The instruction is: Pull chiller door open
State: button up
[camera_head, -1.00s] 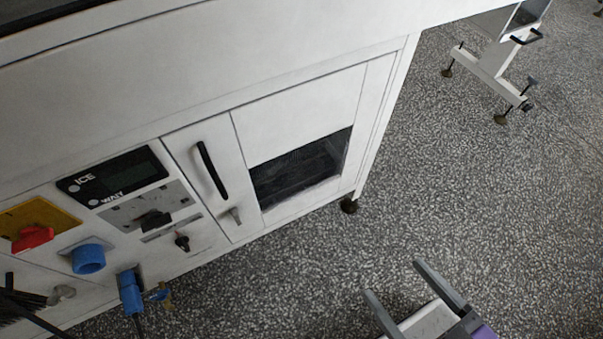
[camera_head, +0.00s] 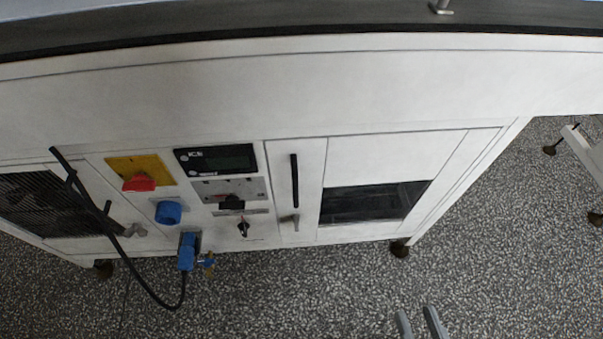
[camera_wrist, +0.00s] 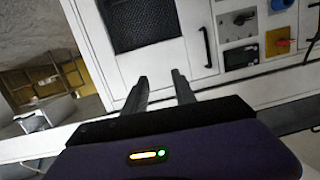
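The chiller door (camera_head: 312,160) is a narrow white panel in the cabinet front and looks closed. It has a black vertical bar handle (camera_head: 294,180) and a small metal latch (camera_head: 290,219) below it. My gripper (camera_head: 419,322) shows at the bottom edge of the head view, right of the handle and in front of the cabinet. Its two grey fingers are apart with nothing between them. In the wrist view, which is turned over, my gripper (camera_wrist: 163,82) points at the cabinet, and the handle (camera_wrist: 207,47) is beyond and right of the fingers, not touched.
Right of the handle is a dark mesh vent (camera_head: 373,203). To the left are a display (camera_head: 216,158), a red switch (camera_head: 139,183) and a blue plug (camera_head: 187,251) with a hanging black cable. A table edge overhangs above. Speckled floor (camera_head: 300,290) in front is clear.

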aim_at(296, 190)
jog(key=w+a+r+t+y+p, duration=0.1)
jog(key=w+a+r+y+p, duration=0.15)
jog(key=w+a+p, duration=0.4)
jog(key=w+a+r+t+y+p, duration=0.1)
jog(key=w+a+r+p, duration=0.2)
jog(key=w+a+p, duration=0.4)
jog(key=w+a+f, duration=0.1)
jog(key=w, duration=0.3)
jog(key=w+a+f+n, duration=0.1)
jog(key=w+f, duration=0.1)
jog(key=w, duration=0.2)
jog(key=w+a+f+n+h+p, duration=0.1)
jog(key=w+f, duration=0.1)
jog(key=w, duration=0.2)
jog(key=shift+c, duration=0.4)
grip_shut()
